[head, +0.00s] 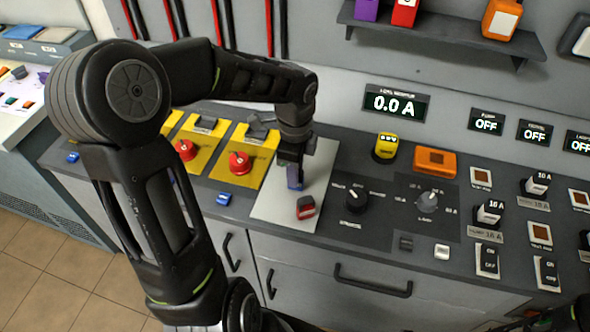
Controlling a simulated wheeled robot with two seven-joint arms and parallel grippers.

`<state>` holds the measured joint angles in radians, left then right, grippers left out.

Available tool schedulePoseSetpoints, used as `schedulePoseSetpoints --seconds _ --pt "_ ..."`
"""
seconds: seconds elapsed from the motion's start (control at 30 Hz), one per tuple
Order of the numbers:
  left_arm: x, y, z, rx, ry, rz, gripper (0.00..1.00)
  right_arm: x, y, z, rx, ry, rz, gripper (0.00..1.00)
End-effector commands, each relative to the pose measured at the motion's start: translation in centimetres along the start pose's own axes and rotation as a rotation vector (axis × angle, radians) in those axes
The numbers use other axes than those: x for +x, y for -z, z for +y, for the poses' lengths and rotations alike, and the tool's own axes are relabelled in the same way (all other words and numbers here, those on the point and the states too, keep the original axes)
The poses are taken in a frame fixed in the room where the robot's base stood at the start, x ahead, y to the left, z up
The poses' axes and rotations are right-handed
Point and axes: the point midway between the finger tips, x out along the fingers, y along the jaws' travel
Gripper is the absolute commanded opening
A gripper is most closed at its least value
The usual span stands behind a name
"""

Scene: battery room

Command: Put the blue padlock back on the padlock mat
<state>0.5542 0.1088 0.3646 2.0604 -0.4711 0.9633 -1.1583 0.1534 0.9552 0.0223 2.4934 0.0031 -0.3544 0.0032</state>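The padlock mat (272,212) is a light grey plate on the dark console, right of the yellow switch panels. My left gripper (293,178) points down over the mat's middle. It is shut on the blue padlock (295,177), which is mostly hidden by the fingers. I cannot tell whether the padlock touches the mat. A red padlock (306,207) lies on the mat's front right part, just in front of the gripper. Of my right arm only dark parts show at the bottom right corner; its fingers are not visible.
Yellow panels with red knobs (240,163) stand left of the mat. A black rotary switch (354,198) is close on its right. A yellow padlock-like block (385,147) and an orange box (435,161) stand farther back. A small blue piece (224,198) lies near the front edge.

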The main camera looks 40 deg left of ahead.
Motion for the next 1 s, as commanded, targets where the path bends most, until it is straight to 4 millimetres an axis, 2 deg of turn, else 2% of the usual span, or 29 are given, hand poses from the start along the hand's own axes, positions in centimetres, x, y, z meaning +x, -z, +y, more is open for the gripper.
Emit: schedulePoseSetpoints --seconds 0.03,0.2,0.47,0.6,0.77,1.0 --pt "0.0 0.0 0.0 0.000 0.000 0.000 0.28 0.0 0.0 0.0 0.000 0.000 0.000 0.36" --pt "0.0 0.0 0.0 0.000 0.000 0.000 0.41 0.0 0.0 0.0 0.000 0.000 0.000 0.36" --pt "-0.2 0.0 0.0 0.000 0.000 0.000 0.41 -0.1 0.0 -0.1 0.000 0.000 0.000 0.36" --pt "-0.9 0.0 -0.1 0.000 0.003 0.000 0.41 -0.2 0.0 -0.1 0.000 0.000 0.000 0.36" --pt "-3.1 0.0 -0.1 -0.001 0.005 -0.001 0.41 -0.1 0.0 0.0 0.000 0.000 0.000 0.36" --pt "-8.2 0.0 -0.1 0.000 0.005 0.000 0.41 0.1 0.0 0.0 0.000 0.000 0.000 0.36"
